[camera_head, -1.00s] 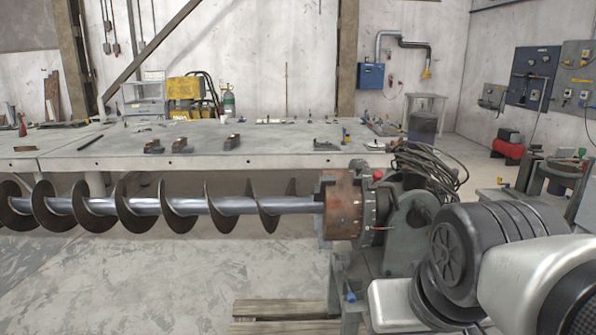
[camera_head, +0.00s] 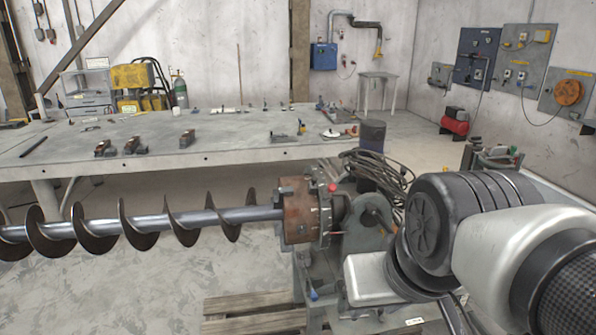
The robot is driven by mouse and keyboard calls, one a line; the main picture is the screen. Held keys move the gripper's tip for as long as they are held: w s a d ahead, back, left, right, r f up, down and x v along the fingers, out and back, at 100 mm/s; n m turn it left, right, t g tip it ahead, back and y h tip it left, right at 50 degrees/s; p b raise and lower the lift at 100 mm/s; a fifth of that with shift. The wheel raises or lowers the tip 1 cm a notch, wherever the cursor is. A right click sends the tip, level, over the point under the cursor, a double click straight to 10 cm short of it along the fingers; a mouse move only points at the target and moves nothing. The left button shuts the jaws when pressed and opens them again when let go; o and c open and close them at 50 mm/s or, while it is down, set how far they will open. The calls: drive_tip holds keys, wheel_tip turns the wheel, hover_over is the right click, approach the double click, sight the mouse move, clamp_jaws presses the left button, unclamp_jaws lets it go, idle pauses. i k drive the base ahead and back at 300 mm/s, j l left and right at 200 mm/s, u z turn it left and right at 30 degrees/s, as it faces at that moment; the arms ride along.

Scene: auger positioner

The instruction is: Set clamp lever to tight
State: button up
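The auger (camera_head: 190,222) lies level, its right end held in a rusty round chuck (camera_head: 302,213) on the grey positioner (camera_head: 370,235). A red knob (camera_head: 332,187) shows at the top of the chuck's rim. A small blue-tipped handle (camera_head: 313,294) shows low on the positioner's stand. I cannot tell which of these, if either, is the clamp lever. My arm fills the lower right and covers part of the positioner. My gripper is not in view.
A long grey workbench (camera_head: 240,140) with clamps and small tools stands behind the auger. A wooden pallet (camera_head: 250,305) lies on the floor below the chuck. Black cables (camera_head: 375,175) are heaped behind the positioner. Open floor (camera_head: 130,290) lies in front of the auger.

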sight(374, 211)
drive_tip(key=z, duration=0.55)
drive_tip(key=i+l+z, duration=0.4)
drive_tip(key=i, duration=0.05)
